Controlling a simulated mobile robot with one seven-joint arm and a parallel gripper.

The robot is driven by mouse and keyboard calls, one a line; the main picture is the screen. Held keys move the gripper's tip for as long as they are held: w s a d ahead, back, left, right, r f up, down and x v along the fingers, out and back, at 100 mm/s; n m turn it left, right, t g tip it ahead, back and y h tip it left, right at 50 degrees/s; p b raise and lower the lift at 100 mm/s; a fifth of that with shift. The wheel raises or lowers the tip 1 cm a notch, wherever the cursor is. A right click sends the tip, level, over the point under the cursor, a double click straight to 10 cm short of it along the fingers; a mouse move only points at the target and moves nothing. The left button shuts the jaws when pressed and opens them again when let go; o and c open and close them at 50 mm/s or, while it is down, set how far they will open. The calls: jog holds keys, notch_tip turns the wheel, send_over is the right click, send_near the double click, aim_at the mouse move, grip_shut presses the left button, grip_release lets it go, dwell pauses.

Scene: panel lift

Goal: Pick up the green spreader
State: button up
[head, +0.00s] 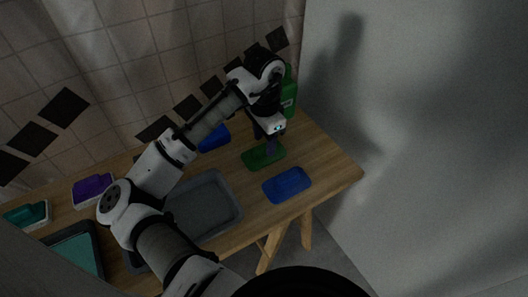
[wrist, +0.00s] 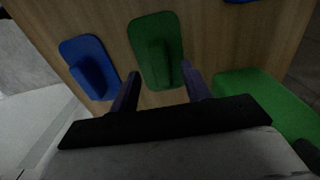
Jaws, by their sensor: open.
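The green spreader (head: 257,159) lies flat on the wooden table, towards its right end. In the wrist view the green spreader (wrist: 146,28) is a rounded plate with a raised block-shaped handle along its middle. My gripper (head: 271,148) is directly over it, pointing down. In the wrist view my gripper (wrist: 161,79) is open, with one finger on each side of the handle's near end and nothing held. I cannot tell whether the fingers touch the spreader. The gripper's body hides no large part of it.
A blue spreader (head: 287,185) lies close by; it also shows in the wrist view (wrist: 88,66). A green bottle (head: 289,100) stands behind my gripper. A blue item (head: 213,138), a grey tray (head: 235,213), a purple block (head: 93,188) and a teal block (head: 25,213) are further left.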

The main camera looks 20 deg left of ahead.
aim_at(264, 146)
jog(key=shift+f, duration=1.15)
grip_shut()
jog(key=shift+r, duration=0.1)
notch_tip(264, 146, up, 20)
jog(key=p, duration=0.1)
jog(key=shift+p, duration=0.4)
jog(key=c, duration=0.6)
grip_release()
jog(key=c, duration=0.4)
